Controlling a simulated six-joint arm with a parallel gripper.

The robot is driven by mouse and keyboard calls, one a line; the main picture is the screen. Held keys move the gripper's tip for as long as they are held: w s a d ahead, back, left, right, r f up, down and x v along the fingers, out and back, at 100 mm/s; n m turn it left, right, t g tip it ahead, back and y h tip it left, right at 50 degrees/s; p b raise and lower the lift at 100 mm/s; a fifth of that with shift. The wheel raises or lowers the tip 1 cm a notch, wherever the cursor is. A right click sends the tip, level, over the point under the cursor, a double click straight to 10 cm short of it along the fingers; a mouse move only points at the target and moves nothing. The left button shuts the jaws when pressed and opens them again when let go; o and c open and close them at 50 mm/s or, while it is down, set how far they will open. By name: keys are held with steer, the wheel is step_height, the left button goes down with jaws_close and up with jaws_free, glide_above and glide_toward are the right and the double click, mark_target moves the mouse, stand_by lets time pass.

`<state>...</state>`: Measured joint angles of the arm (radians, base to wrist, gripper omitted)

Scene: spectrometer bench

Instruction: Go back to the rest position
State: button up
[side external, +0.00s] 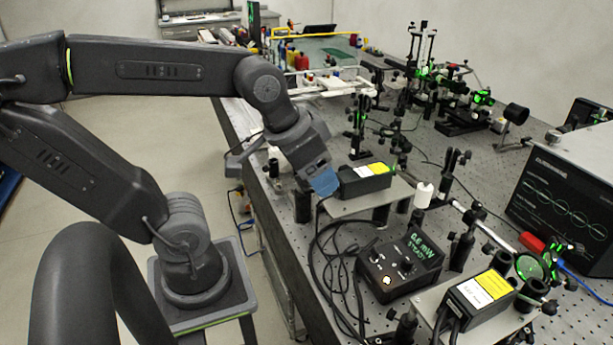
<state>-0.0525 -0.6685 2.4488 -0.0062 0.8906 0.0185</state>
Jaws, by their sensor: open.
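My gripper (322,182) is at the end of my arm, which reaches in from the upper left and points down over the near left edge of the optical bench (250,158). Its blue finger end is beside the left end of a black box with a yellow and white label (366,181). I cannot tell whether it touches the box. The gripper is open, and I see nothing held in it. The gap between its fingers is hidden from this side.
A power meter (402,264) reading "0.6 mW STEADY" and a second labelled box (480,298) stand nearer the camera. Black cables (325,245) loop below my gripper. Optics posts crowd the bench behind. A monitor unit (568,195) is at right.

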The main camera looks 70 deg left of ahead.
steer(key=shift+s+d+f, duration=0.15)
steer(key=shift+s+d, duration=0.15)
steer(key=shift+s, duration=0.2)
steer(key=shift+s+d+f, duration=0.1)
steer(key=shift+s+d, duration=0.15)
steer(key=shift+s, duration=0.25)
stand_by(0.5)
